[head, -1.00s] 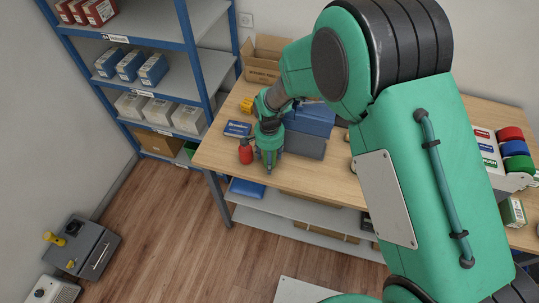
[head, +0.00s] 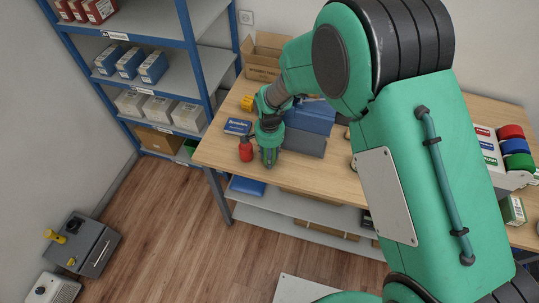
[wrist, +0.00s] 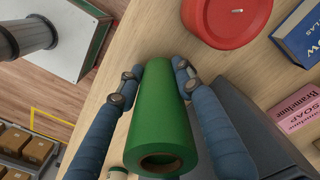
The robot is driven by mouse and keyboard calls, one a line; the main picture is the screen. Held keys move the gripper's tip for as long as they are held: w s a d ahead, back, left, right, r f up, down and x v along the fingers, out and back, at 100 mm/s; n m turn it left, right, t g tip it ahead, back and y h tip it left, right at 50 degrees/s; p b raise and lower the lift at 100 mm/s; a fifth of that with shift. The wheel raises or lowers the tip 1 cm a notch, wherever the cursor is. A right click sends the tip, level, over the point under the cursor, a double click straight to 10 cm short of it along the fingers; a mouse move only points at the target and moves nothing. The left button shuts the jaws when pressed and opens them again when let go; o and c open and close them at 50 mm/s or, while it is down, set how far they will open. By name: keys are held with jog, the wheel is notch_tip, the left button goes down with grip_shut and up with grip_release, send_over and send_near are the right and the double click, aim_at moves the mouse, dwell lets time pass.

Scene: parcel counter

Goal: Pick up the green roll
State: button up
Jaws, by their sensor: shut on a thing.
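The green roll (wrist: 160,118) stands out in the middle of the wrist view, with an open brown core at its near end. My gripper (wrist: 158,68) has one blue finger on each side of it, and both fingertips press against its sides. In the head view my gripper (head: 269,160) points down at the front left part of the wooden counter (head: 318,178). The roll cannot be told apart from the green gripper there. I cannot tell whether the roll touches the counter.
A red round thing (wrist: 228,18) is close beside my gripper; it also shows in the head view (head: 246,153). A blue book (wrist: 300,35) and a pink soap box (wrist: 300,108) lie near. A dark grey box (head: 304,144) stands close on the right.

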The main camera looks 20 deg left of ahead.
jog(key=shift+r, duration=0.45)
notch_tip(320, 180, up, 3)
jog(key=s+d+r+p, duration=0.1)
jog(key=s+d, duration=0.8)
jog(key=s, duration=0.4)
